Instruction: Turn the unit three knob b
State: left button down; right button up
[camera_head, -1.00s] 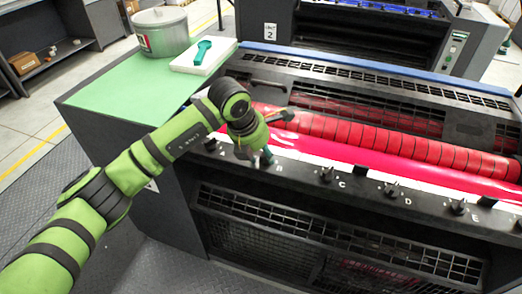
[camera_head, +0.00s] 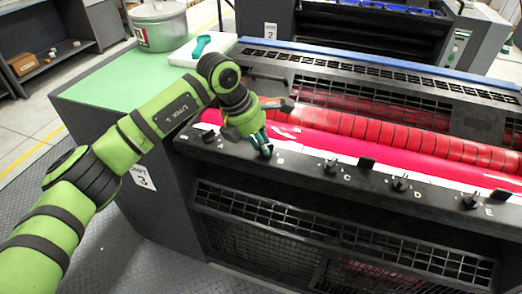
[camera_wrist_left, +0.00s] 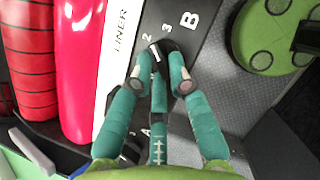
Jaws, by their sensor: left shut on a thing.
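Unit three (camera_head: 180,165) is the near dark press, with a sign reading 3 on its left side. Knob b (camera_wrist_left: 158,52) is a dark knob with a white pointer line, beside the printed letter B and small scale numbers in the left wrist view. My left gripper (camera_wrist_left: 160,80) is shut on it, with teal fingers at its sides. In the head view my left gripper (camera_head: 263,147) is at the front ledge and hides most of knob b. My right gripper is not in view.
Knob A (camera_head: 208,135) stands left of my gripper; knobs C (camera_head: 331,166), D (camera_head: 400,183) and E (camera_head: 471,200) stand to the right. Red rollers (camera_head: 370,135) lie behind the ledge. A can (camera_head: 160,25) and a white tray (camera_head: 185,54) stand on the green top.

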pick_arm(q)
jog(key=m, duration=0.1)
jog(key=m+g+b, duration=0.1)
jog(key=shift+w+f+m, duration=0.1)
jog(key=shift+w+m, duration=0.1)
jog(key=shift+m, duration=0.1)
jog(key=shift+w+m+g+b, duration=0.15)
jog(key=shift+m+g+b, duration=0.4)
jog(key=shift+m, duration=0.95)
jog(key=c, duration=1.2)
grip_release()
jog(key=v, duration=1.2)
jog(key=shift+w+a, duration=0.1)
